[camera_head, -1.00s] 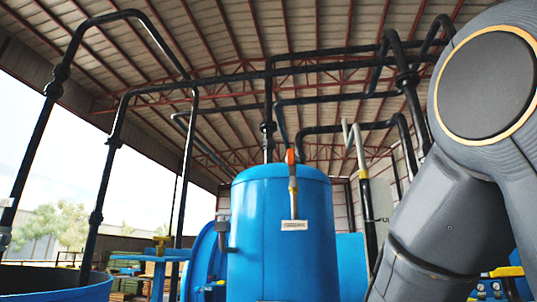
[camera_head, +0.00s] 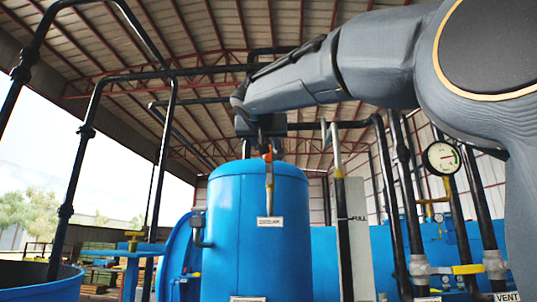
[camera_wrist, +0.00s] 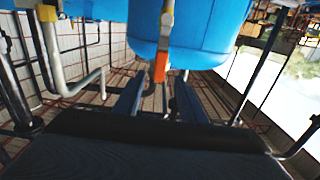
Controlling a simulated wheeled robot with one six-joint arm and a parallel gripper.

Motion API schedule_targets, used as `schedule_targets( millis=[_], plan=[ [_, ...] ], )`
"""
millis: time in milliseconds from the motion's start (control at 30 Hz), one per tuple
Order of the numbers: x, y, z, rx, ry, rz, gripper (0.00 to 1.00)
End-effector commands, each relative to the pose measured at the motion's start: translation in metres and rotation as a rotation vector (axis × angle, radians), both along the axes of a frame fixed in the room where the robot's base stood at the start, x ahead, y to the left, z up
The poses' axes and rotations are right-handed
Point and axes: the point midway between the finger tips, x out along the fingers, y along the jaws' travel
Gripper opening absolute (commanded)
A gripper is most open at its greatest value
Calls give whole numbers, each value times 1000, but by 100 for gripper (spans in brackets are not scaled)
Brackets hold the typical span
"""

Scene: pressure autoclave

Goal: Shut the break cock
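An upright blue tank (camera_head: 255,240) carries a valve with a short orange-tipped lever (camera_head: 268,160) at its top front. The lever points up, above a brass-coloured stem and a white label (camera_head: 270,222) too small to read surely. I take this valve as the break cock. My gripper (camera_head: 266,140) is above the tank top, close to the lever tip. In the wrist view, which is upside down, my gripper (camera_wrist: 158,98) has its two dark fingers apart, with the orange lever (camera_wrist: 161,66) in line with the gap. I cannot tell whether they touch it.
Black pipes (camera_head: 165,130) run around and above the tank. A pale pipe (camera_head: 336,150) stands right of it. A pressure gauge (camera_head: 442,158), a yellow handle (camera_head: 468,269) and a VENT label (camera_head: 507,297) are at right. An open blue vessel (camera_head: 40,285) is at lower left.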

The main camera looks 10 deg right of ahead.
Motion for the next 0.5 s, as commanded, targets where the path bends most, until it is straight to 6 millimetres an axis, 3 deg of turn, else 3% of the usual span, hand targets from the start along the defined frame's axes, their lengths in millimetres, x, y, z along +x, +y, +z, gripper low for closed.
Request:
schedule_targets(
  millis=[500],
  plan=[
    [60, -20, 3, -1, -1, -1, 38]
  ],
)
